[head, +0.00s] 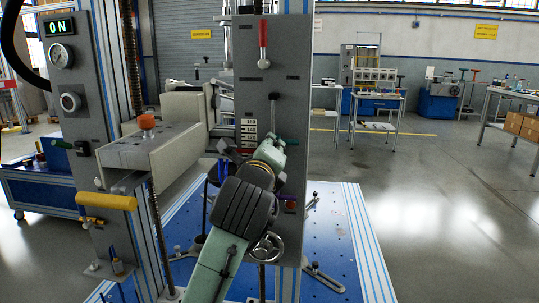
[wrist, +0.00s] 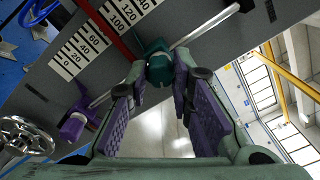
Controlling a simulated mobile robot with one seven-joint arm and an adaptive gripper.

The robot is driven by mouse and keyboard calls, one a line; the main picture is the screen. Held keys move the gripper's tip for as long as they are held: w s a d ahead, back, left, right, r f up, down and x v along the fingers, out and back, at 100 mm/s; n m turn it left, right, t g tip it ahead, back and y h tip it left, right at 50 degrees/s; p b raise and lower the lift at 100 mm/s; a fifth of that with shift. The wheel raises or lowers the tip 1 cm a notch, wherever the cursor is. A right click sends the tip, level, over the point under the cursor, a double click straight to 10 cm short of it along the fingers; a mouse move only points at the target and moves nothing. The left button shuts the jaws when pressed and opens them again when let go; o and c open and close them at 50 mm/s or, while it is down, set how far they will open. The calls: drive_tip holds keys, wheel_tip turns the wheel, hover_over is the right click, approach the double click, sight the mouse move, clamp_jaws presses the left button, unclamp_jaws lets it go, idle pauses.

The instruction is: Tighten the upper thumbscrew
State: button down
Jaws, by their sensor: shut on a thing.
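The upper thumbscrew, a teal knob (wrist: 158,64), sits on the grey plate beside the high end of the printed scale in the wrist view. In the head view a small teal part of it (head: 292,141) shows past my fingers. My gripper (wrist: 163,85) is shut on this knob, with one purple-padded finger on each side. In the head view my gripper (head: 272,150) reaches up to the grey upright plate from below. A second knob, purple (wrist: 76,126), sits lower by the low end of the scale. The screw's shaft is hidden.
A metal handwheel (wrist: 24,138) is at the left of the wrist view and below my wrist in the head view (head: 266,247). A red-handled lever (head: 263,40) is higher on the plate. A grey beam (head: 150,150) with an orange knob (head: 147,121) juts out left.

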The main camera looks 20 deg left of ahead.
drive_tip(key=shift+m, duration=0.6)
drive_tip(key=c, duration=1.4)
unclamp_jaws()
drive_tip(key=shift+s, duration=0.1)
drive_tip(key=v, duration=1.2)
